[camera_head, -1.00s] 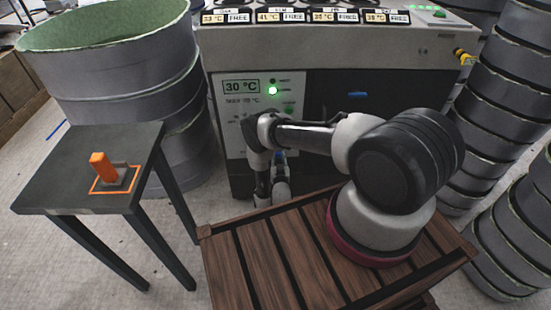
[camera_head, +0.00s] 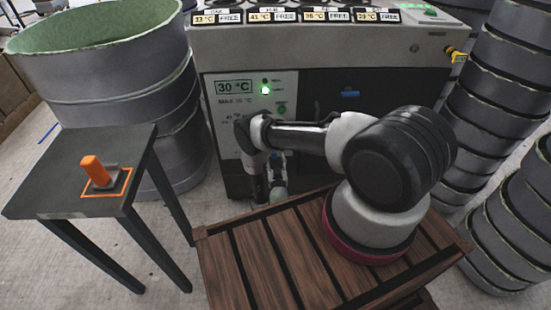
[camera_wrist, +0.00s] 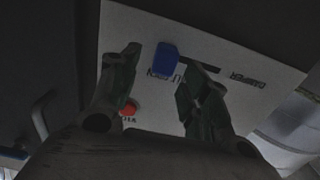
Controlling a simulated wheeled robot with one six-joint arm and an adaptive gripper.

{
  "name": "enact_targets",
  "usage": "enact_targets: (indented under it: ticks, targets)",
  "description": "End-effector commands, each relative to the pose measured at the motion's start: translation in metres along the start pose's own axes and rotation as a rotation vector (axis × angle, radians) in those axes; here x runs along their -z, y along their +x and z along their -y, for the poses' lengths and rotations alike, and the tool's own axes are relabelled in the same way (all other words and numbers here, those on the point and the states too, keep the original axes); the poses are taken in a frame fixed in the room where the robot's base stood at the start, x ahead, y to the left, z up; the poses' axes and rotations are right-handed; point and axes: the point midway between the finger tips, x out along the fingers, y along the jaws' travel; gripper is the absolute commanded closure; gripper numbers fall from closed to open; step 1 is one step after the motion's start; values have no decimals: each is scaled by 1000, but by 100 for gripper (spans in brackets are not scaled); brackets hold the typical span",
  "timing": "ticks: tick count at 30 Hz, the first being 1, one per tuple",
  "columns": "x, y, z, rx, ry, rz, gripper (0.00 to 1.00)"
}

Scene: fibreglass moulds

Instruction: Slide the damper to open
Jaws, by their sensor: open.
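The damper's blue slider knob (camera_wrist: 165,60) stands out from a white panel (camera_wrist: 135,22) in the wrist view. A dark slot (camera_wrist: 205,64) runs from it to the right, with the word DAMPER beyond. The lettering appears turned around; one word by the knob reads OPEN, and another is partly hidden by a finger. My gripper (camera_wrist: 158,62) is open, its two fingers on either side of the knob in the picture. I cannot tell whether they touch it.
A red button (camera_wrist: 128,108) is on the panel near the left finger. The machine (camera_head: 300,55) has a display reading 30 °C and a green light. A dark table (camera_head: 50,185) with an orange handle (camera_head: 92,168) stands left. Grey moulds (camera_head: 110,70) stand behind it; stacks rise at right.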

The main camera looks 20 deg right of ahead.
Motion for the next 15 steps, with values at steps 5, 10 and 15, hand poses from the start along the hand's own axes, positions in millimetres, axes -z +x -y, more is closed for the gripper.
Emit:
enact_targets:
  ticks: [5,10,15]
  targets:
    - [-1,-42,0,4,-4,3,54]
    - [-1,-75,0,2,-2,2,54]
    - [0,-93,0,1,-1,1,54]
